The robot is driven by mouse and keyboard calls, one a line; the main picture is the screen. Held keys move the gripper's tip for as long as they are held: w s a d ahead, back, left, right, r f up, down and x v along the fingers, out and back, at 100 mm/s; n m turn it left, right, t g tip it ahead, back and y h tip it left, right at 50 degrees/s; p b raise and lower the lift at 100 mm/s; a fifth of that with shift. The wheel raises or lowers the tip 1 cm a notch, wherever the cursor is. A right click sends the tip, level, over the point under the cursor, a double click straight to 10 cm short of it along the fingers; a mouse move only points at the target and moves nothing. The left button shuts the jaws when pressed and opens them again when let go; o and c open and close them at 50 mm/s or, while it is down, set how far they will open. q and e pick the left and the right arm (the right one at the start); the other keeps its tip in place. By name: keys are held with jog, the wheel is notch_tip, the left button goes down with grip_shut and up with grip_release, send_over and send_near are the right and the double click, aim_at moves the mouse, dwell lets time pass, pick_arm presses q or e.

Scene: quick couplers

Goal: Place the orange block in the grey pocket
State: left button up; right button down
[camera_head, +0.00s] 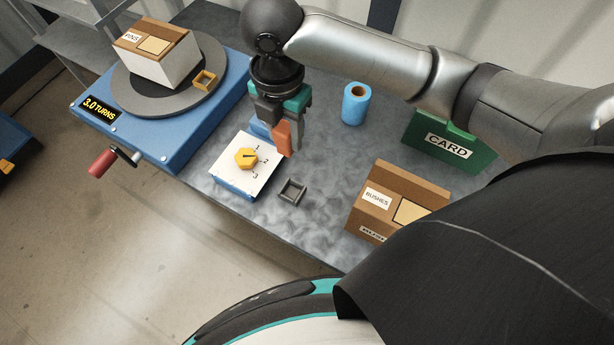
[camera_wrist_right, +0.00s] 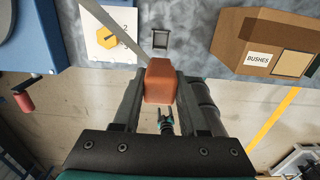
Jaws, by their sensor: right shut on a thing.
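My right gripper (camera_head: 284,140) is shut on the orange block (camera_head: 281,137), above the table. In the right wrist view, the block (camera_wrist_right: 160,82) sits between the two fingertips (camera_wrist_right: 160,92). The grey pocket (camera_head: 291,193) is a small open square frame on the table, below the gripper and slightly right of it in the head view. It looks empty. In the wrist view the pocket (camera_wrist_right: 160,39) shows just beyond the block. The block is apart from it. I do not make out my left gripper.
A white dial panel (camera_head: 244,167) with a yellow knob stands left of the pocket. A BUSHES carton (camera_head: 381,214) stands to its right. A blue roll (camera_head: 355,104), a green CARD holder (camera_head: 446,141) and a blue turntable unit (camera_head: 160,137) are farther off. The table's front edge is close.

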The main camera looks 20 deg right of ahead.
jog(key=shift+s+f, duration=0.15)
jog(key=shift+f, duration=0.15)
jog(key=shift+f+b, duration=1.9)
jog(key=shift+f, duration=7.9)
jog(key=shift+f, duration=0.15)
jog(key=shift+c, duration=2.2)
grip_release()
